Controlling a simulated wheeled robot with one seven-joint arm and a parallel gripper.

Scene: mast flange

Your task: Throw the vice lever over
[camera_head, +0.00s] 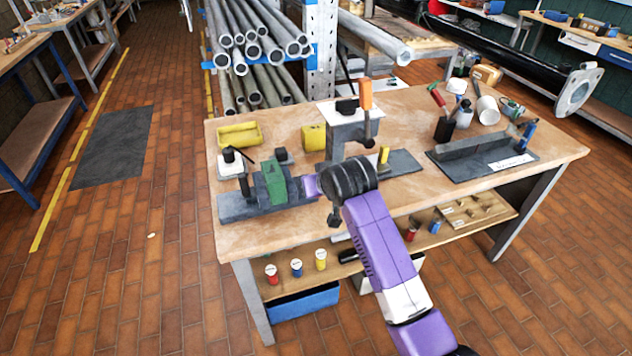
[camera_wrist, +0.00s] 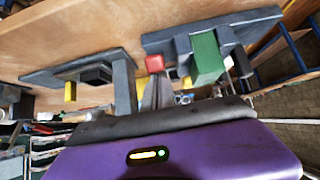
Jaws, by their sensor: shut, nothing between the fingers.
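The vice, a grey base (camera_head: 238,207) with a green jaw block (camera_head: 275,180), stands at the bench's front left. In the wrist view its green block (camera_wrist: 207,58) is right of centre. A red knob (camera_wrist: 155,63), which looks like the lever's end, shows just beyond my fingertips; I cannot tell whether they touch it. My gripper (camera_wrist: 157,88) is shut and empty, close beside the vice. In the head view my purple hand (camera_head: 311,186) reaches left toward the green block; my wrist hides the vice's right end and the red knob cannot be made out.
A grey post fixture with an orange handle (camera_head: 365,93) stands behind my wrist. A yellow bin (camera_head: 240,135) and a white block with a black knob (camera_head: 231,160) are near the vice. A dark angled fixture (camera_head: 470,148), cups and bottles occupy the right.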

